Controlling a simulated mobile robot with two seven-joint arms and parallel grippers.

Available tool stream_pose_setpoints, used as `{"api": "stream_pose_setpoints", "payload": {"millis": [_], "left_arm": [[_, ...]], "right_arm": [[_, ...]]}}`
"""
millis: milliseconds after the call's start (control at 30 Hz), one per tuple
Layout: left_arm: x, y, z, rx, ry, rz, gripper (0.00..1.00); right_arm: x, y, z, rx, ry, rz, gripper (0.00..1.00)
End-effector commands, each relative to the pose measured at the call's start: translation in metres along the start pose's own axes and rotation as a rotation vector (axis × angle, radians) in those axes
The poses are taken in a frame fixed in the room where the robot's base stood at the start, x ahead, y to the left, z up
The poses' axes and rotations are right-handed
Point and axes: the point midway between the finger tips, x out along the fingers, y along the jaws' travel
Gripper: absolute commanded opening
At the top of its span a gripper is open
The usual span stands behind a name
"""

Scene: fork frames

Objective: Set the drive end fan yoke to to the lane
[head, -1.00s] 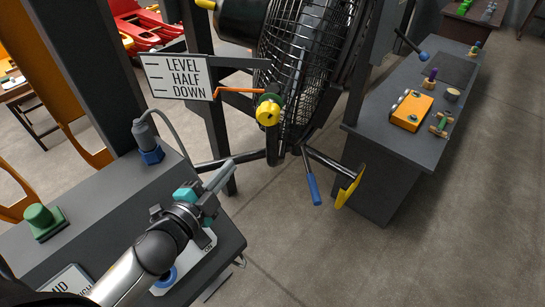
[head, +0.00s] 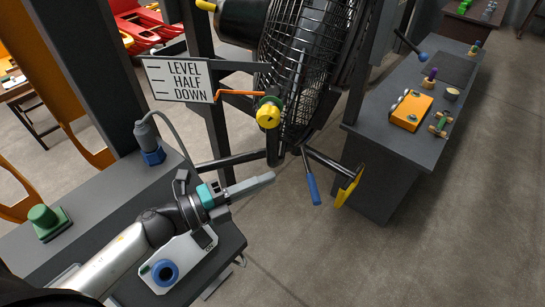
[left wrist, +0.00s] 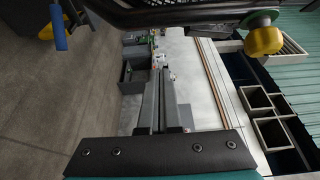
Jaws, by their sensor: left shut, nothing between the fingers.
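The large black fan (head: 305,70) hangs in a dark yoke frame. Beside it a white sign (head: 180,79) reads LEVEL, HALF, DOWN. An orange pointer (head: 240,93) ends at the sign's right edge, about level with DOWN. A yellow knob (head: 268,115) with a green collar sits at the pointer's right end; it also shows in the left wrist view (left wrist: 262,40). My left gripper (head: 268,179) is shut and empty, below the yellow knob and apart from it. Its fingers point away in the left wrist view (left wrist: 160,78). My right gripper is not in view.
A blue-handled lever (head: 313,188) and a yellow pedal (head: 349,187) are right of my left gripper. A grey console (head: 95,225) with a green button (head: 44,219) and blue ring (head: 165,272) lies below my arm. A dark bench (head: 385,140) stands right. Open floor lies between.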

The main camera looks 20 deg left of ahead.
Motion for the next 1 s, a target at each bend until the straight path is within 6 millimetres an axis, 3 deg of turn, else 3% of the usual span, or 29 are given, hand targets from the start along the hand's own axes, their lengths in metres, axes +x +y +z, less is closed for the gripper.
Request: {"api": "stream_pose_setpoints", "payload": {"millis": [367,633,1000], "left_arm": [[0.06,-0.002,0.001,0.0,-0.001,-0.003,0.0],[0.047,0.0,0.033,-0.001,-0.003,0.002,0.0],[0.045,0.0,0.038,-0.001,-0.002,0.001,0.0]], "right_arm": [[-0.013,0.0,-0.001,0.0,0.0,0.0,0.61],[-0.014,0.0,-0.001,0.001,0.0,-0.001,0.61],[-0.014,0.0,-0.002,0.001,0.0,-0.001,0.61]]}}
